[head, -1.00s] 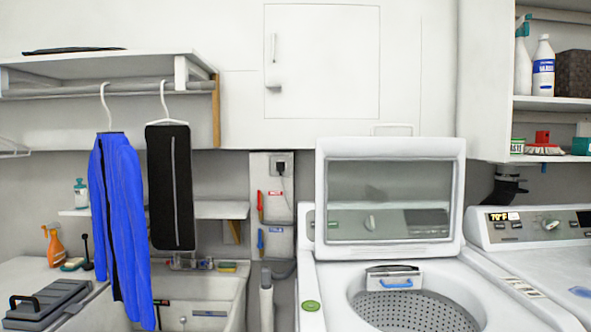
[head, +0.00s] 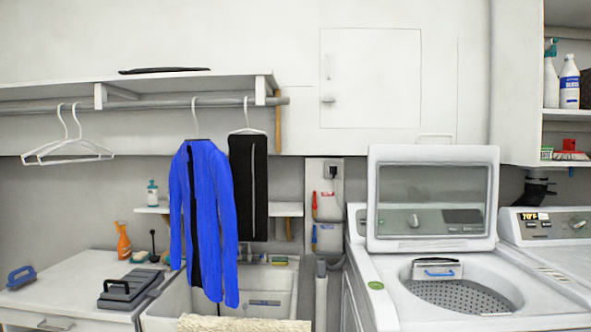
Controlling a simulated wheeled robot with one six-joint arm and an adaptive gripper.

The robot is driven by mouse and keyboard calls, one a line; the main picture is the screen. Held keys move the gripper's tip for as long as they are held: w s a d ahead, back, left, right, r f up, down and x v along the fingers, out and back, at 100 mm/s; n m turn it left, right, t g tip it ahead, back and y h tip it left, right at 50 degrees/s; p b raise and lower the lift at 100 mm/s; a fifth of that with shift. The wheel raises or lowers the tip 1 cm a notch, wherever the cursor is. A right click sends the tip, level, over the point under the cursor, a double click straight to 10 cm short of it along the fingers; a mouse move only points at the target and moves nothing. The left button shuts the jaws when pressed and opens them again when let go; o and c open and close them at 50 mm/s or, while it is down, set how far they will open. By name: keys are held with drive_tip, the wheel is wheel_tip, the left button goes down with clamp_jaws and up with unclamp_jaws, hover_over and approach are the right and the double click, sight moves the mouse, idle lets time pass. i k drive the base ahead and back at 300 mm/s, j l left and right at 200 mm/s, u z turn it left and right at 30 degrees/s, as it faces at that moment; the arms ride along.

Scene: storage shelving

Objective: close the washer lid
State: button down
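The washer (head: 375,271) stands at the right in the head view. Its lid (head: 434,157) is raised upright, with a see-through window and a handle on its top edge. The open tub (head: 460,295) shows below it, with a perforated drum and a dispenser with a blue strip at the back rim. The washer's control panel shows through the lid window. My gripper is not in view.
A second machine (head: 545,240) stands right of the washer. A sink (head: 270,280) is to its left, with a blue jacket (head: 205,215) and black garment (head: 250,190) hanging in front. A cream textured thing (head: 243,323) shows at the bottom edge. A counter (head: 75,285) is at far left.

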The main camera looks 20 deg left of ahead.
sight(416, 154)
drive_tip(key=i+j+u, duration=0.15)
drive_tip(key=j, duration=0.25)
drive_tip(key=i+j+u, duration=0.1)
drive_tip(key=j, duration=0.3)
drive_tip(key=i+j+u, duration=0.15)
drive_tip(key=i+j, duration=0.15)
drive_tip(key=i+j+u, duration=0.15)
drive_tip(key=j, duration=0.3)
drive_tip(key=i, duration=0.1)
